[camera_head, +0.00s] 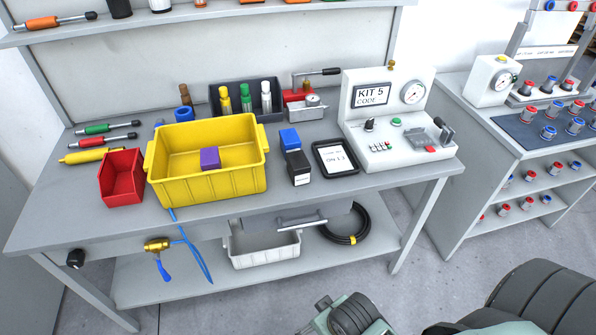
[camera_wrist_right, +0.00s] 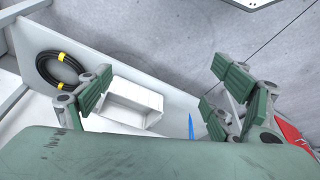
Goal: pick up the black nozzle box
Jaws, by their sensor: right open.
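The black nozzle box (camera_head: 299,168) stands on the workbench in the head view, right of the yellow crate and left of the black-framed tablet or sign. It has a white label on its front and sits just in front of a blue box (camera_head: 290,139). A purple box (camera_head: 209,158) lies inside the yellow crate (camera_head: 207,196). My right gripper (camera_wrist_right: 158,93) shows in the right wrist view with its green-padded fingers wide apart and nothing between them. The black box does not show in that view. My left gripper is in neither view.
A red bin (camera_head: 121,181) stands left of the crate. The black-framed sign (camera_head: 335,158) and the KIT 5 test unit (camera_head: 391,125) stand to the right. The lower shelf holds a white tray (camera_head: 264,249) and a coiled black hose (camera_head: 346,236). The bench's front strip near the box is clear.

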